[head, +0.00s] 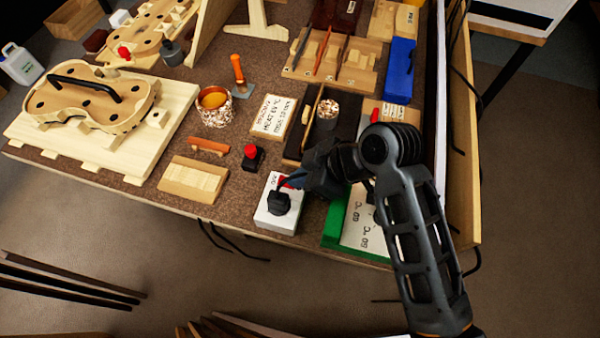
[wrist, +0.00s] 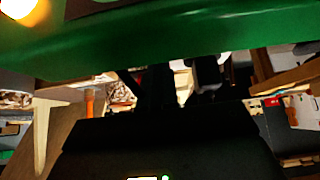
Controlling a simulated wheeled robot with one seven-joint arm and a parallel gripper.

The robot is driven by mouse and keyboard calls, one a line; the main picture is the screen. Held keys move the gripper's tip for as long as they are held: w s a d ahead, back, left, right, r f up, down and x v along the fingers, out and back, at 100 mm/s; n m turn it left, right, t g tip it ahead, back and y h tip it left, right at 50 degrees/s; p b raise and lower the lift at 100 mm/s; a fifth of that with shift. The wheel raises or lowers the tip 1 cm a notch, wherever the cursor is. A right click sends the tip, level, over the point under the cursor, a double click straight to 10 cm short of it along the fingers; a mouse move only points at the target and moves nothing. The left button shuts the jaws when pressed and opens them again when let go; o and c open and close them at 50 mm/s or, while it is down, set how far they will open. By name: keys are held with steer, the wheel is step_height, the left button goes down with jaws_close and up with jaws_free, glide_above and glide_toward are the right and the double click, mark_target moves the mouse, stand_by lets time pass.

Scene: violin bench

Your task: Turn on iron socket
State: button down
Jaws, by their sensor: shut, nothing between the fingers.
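The iron socket (head: 270,217) is a white box near the front edge of the bench. A black plug (head: 279,203) sits in its top. A bit of red, apparently its switch (head: 286,181), shows at the back of the box, partly hidden by my gripper. My gripper (head: 290,184) is shut and empty, with its tip at or just over the red part. I cannot tell whether it touches or how the switch is set. In the wrist view, dark gripper parts fill the lower middle, and I cannot make out the socket.
A green-edged board (head: 336,225) with a written sheet lies right of the socket. A small black block with a red top (head: 251,154) stands behind left. A wooden block (head: 194,180) lies farther left. A copper-coloured pot (head: 214,112) stands behind. Cables hang below the front edge.

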steer(key=shift+r, duration=0.1)
steer(key=shift+r+p, duration=0.75)
steer(key=shift+p, duration=0.05)
